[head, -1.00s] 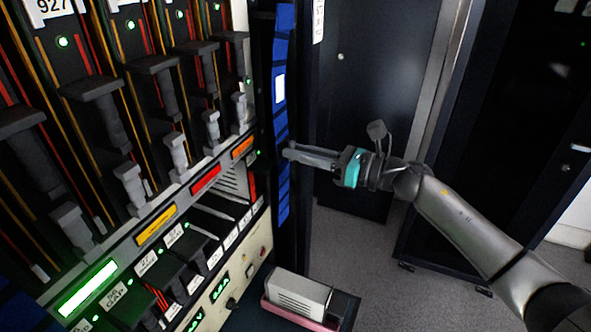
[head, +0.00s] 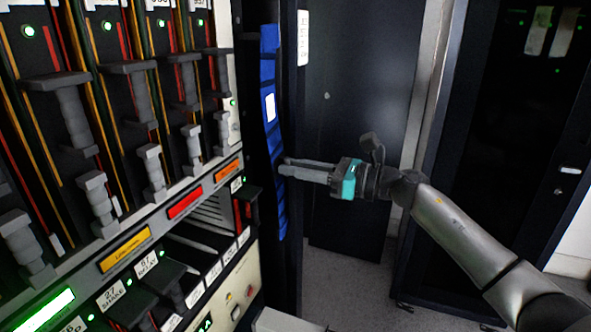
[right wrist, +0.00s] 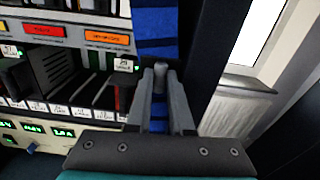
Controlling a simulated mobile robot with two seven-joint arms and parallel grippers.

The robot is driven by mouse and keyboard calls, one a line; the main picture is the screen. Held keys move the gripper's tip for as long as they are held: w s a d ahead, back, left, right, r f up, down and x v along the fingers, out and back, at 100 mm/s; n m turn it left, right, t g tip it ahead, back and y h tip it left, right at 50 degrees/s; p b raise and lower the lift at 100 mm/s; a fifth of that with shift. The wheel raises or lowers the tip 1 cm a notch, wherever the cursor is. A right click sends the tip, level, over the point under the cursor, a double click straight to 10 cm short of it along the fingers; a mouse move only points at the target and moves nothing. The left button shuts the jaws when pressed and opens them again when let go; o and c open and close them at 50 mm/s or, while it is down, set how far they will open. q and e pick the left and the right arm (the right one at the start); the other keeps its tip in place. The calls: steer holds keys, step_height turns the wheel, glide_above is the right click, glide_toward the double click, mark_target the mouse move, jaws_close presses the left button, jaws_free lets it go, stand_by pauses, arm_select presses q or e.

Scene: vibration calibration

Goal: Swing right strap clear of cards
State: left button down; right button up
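The right strap (head: 269,137) is a dark blue band with a white label, hanging upright along the right edge of the card rack. In the right wrist view the blue strap (right wrist: 154,22) runs behind the fingertips. My right gripper (head: 283,166) points left, its fingertips at the strap's middle. In the right wrist view its fingers stand a little apart with a small grey post between the tips; I cannot tell whether they clamp it. The cards (head: 138,95) with grey handles fill the rack left of the strap. My left gripper is not in view.
A dark cabinet post with a white label strip (head: 303,38) stands just right of the strap. A dark door panel (head: 360,110) is behind my gripper, and another dark cabinet (head: 515,130) is at right. Grey floor (head: 345,285) is open below my right arm.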

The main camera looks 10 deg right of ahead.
steer(key=o, duration=0.4)
steer(key=shift+r, duration=0.1)
steer(key=shift+o, duration=0.2)
steer(key=s+a+r+m+p, duration=0.2)
steer(key=s+a+m+p, duration=0.6)
steer(key=p, duration=1)
steer(key=s+d+n+b, duration=0.1)
steer(key=s+d+b, duration=0.1)
steer(key=s+d, duration=0.4)
steer(key=s+d+b, duration=0.3)
steer(key=s+d, duration=0.1)
steer(key=d, duration=0.5)
steer(key=d+f+m+t+h+b, duration=0.1)
steer(key=d+f+m+h, duration=0.2)
steer(key=f+m, duration=0.4)
steer(key=d+f+m+t+h+b, duration=0.1)
steer(key=d+f+m+h, duration=0.3)
steer(key=f, duration=0.9)
steer(key=w+d+f+m+t+h+b, duration=0.1)
steer(key=d+f+m+h, duration=0.3)
steer(key=f+m, duration=0.5)
steer(key=shift+f+m+t+h+b, duration=0.35)
steer(key=shift+f+b, duration=0.2)
steer(key=shift+b, duration=0.35)
